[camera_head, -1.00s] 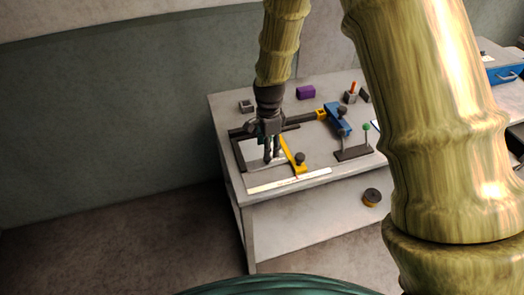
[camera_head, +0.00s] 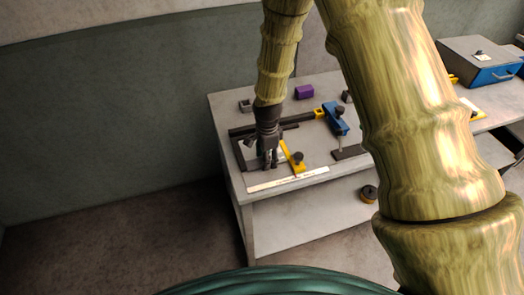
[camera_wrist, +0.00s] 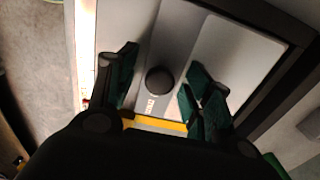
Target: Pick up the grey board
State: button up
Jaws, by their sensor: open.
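A pale grey flat board (camera_head: 252,157) lies on the grey worktable inside a dark angled frame (camera_head: 238,150), partly hidden by my gripper. In the wrist view, a pale panel with rounded corners (camera_wrist: 238,62), which looks like this board, lies to the right beside the dark frame (camera_wrist: 285,85). My gripper (camera_head: 268,165) points down over the framed area. In the wrist view my gripper (camera_wrist: 163,78) has its green-padded fingers apart, with a round black knob (camera_wrist: 159,80) seen between them. I cannot tell its height above the board.
A yellow bar with a black knob (camera_head: 292,158) lies right of my gripper. A pale ruler-like strip (camera_head: 285,182) runs along the front edge. A blue device (camera_head: 335,118), a purple block (camera_head: 304,92) and a small grey block (camera_head: 245,106) stand farther back.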

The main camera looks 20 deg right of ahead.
grip_shut()
jog(key=shift+r, duration=0.1)
